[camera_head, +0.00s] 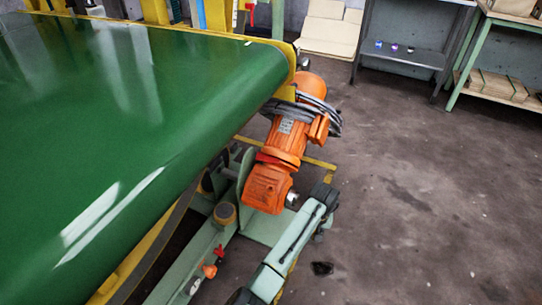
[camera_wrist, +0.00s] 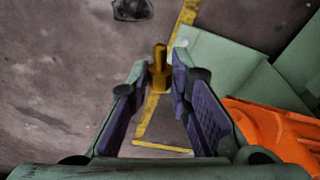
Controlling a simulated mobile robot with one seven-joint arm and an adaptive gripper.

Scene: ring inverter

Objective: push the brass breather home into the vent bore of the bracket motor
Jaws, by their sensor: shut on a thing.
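My gripper (camera_wrist: 160,68) is shut on the brass breather (camera_wrist: 159,72), a small stepped yellow-gold piece gripped between the fingertips in the wrist view. Its narrow end points away from the wrist, with floor behind it. In the head view my gripper (camera_head: 325,194) is right of the lower end of an orange motor (camera_head: 285,140), apart from it; the breather cannot be made out there. The motor lies along the end of the green conveyor. Part of its orange housing (camera_wrist: 272,130) shows at the right of the wrist view, beside the fingers. I cannot make out the vent bore.
The green conveyor belt (camera_head: 130,110) fills the left. A grey cable coil (camera_head: 322,105) hangs around the motor. A pale green frame (camera_head: 265,228) lies below it. A dark patch (camera_head: 322,268) marks the floor. Shelves (camera_head: 405,55) stand at the back; the right floor is clear.

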